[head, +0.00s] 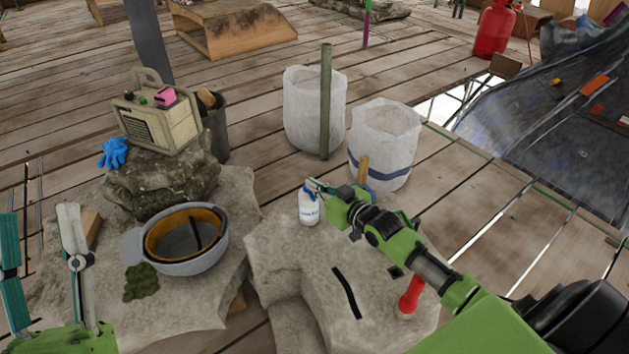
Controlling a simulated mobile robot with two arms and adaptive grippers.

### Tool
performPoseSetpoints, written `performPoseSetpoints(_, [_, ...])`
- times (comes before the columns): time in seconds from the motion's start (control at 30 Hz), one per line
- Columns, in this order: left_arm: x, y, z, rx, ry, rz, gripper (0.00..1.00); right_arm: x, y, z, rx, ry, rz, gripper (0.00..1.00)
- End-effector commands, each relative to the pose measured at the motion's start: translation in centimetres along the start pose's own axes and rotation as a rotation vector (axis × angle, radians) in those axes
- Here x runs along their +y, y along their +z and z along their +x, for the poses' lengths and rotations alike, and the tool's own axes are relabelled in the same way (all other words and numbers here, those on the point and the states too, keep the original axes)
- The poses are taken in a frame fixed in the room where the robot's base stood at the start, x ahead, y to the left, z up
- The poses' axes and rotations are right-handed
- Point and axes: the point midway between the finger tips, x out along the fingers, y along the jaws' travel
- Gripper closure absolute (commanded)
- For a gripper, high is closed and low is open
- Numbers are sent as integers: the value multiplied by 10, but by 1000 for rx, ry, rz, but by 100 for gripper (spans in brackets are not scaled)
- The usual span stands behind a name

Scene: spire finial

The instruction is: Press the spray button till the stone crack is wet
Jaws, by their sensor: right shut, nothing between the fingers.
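A white spray bottle (308,210) with blue lettering stands upright on the pale stone block in the middle of the head view. My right gripper (314,187) is shut with nothing between its fingers. Its tips are at the top of the bottle and hide most of the spray button; I cannot tell whether they touch it. The stone crack (346,292) is a dark, narrow line in the stone's top, below and right of the bottle. I cannot tell whether it is wet. My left gripper (38,211) is open and empty at the left edge.
A red-handled tool (409,298) and a wooden handle (362,172) are near my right arm. A grey helmet (188,262), green moss (141,282) and a radio (155,118) are on the left stones. Two white sacks (384,140) stand behind.

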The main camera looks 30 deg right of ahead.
Motion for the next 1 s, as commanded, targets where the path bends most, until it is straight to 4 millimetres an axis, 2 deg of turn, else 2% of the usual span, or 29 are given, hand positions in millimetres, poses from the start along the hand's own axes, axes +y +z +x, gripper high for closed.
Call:
performPoseSetpoints(0.27, [0,3,1,-15,0,1,60,0,4,0,-10,0,1,100])
performPoseSetpoints(0.37, [-2,16,0,-78,-3,4,60,0,0,-1,-10,0,1,100])
performPoseSetpoints(0.67, [-10,78,-14,-391,-17,17,60,-1,-14,-2,-7,0,1,100])
performPoseSetpoints(0.87, [-16,118,-38,-616,-29,24,60,-1,-25,-2,-3,0,1,100])
performPoseSetpoints(1.0, [-20,142,-62,-773,-38,28,60,-2,-32,-3,-2,0,1,100])
